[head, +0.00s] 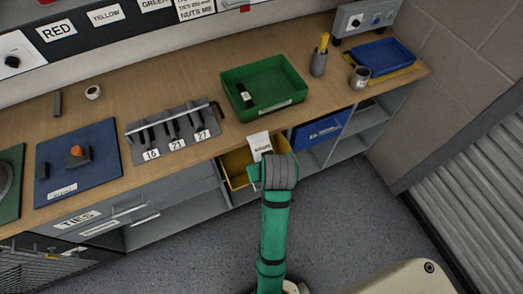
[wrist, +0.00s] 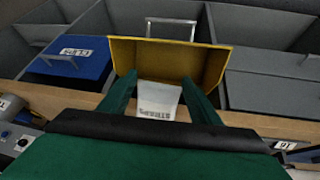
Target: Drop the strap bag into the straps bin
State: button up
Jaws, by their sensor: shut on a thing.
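The strap bag (head: 260,142) is a small white packet with dark print. In the wrist view the bag (wrist: 158,99) sits between the two green fingers of my gripper (wrist: 158,82), which is shut on it. A pulled-out yellow bin (head: 238,167) is under the bench edge in the head view. In the wrist view the yellow bin (wrist: 215,68) lies just beyond the fingertips, with the bag in front of its opening. I see no readable label on this bin. In the head view my wrist hides the fingers and part of the bin.
A blue bin (head: 320,128), marked CLIPS in the wrist view (wrist: 75,58), is beside the yellow one. On the bench (head: 210,90) are a green tray (head: 290,97), a tool rack (head: 172,133), a cup (head: 359,77) and a blue tray (head: 385,58). Grey shelving surrounds the bins.

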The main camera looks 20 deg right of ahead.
jog(key=shift+w+f, duration=0.2)
jog(key=shift+w, duration=0.2)
jog(key=shift+w+a+r+x, duration=0.15)
jog(key=shift+w+a+x, duration=0.3)
jog(key=shift+x, duration=3.2)
jog(key=shift+w+a+r+x, duration=0.15)
jog(key=shift+w+a+x, duration=0.3)
jog(key=shift+x, duration=3.2)
jog(key=shift+w+a+r+x, duration=0.2)
jog(key=shift+a+x, duration=0.45)
jog(key=shift+x, duration=3)
jog(key=o, duration=1.3)
jog(key=shift+c, duration=0.2)
jog(key=v, duration=1)
jog(key=shift+s+r, duration=0.2)
jog(key=shift+r, duration=0.05)
jog(key=shift+a, duration=0.1)
